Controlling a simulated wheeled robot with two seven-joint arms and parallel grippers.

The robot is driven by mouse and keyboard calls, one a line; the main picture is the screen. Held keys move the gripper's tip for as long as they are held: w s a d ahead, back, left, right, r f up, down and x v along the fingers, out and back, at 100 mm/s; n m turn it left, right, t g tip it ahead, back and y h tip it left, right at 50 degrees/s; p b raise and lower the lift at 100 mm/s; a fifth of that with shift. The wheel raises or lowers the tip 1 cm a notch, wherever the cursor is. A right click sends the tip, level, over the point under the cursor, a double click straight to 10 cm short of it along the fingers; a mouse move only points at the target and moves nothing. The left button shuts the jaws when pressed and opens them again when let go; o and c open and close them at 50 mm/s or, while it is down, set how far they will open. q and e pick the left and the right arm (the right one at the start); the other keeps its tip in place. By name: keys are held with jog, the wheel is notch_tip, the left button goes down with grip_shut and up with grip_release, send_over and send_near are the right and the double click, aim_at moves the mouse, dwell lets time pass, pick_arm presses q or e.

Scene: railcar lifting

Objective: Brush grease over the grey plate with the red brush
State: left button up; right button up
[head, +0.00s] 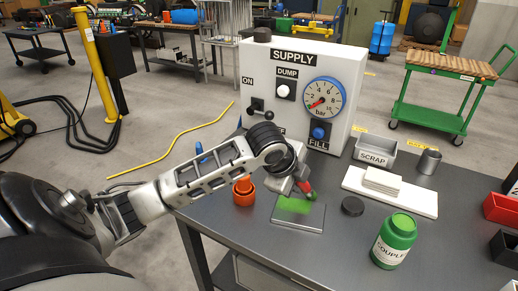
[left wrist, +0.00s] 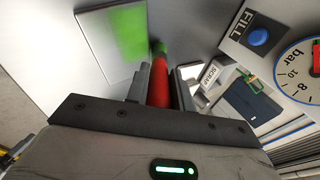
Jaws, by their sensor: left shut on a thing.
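The grey plate (head: 300,222) lies flat on the dark table in front of the supply box. A green patch of grease covers its far part in the head view; the near part is bare grey. The plate (left wrist: 92,50) also shows in the left wrist view, with green on its right side. My left gripper (head: 300,181) is shut on the red brush (head: 308,188), above the plate's far edge. The brush (left wrist: 158,82) sits between the fingers (left wrist: 159,88), its green tip beside the plate's edge. I cannot tell whether the tip touches anything. My right gripper is not in view.
The supply box (head: 290,90) with its gauge stands close behind my left gripper. An orange cup (head: 243,191) is left of the plate. A black disc (head: 352,206), a green jar (head: 395,242), a white board (head: 420,203) and a scrap tray (head: 375,157) lie to the right.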

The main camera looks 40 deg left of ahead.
pick_arm(q)
jog(key=shift+r, duration=4.7)
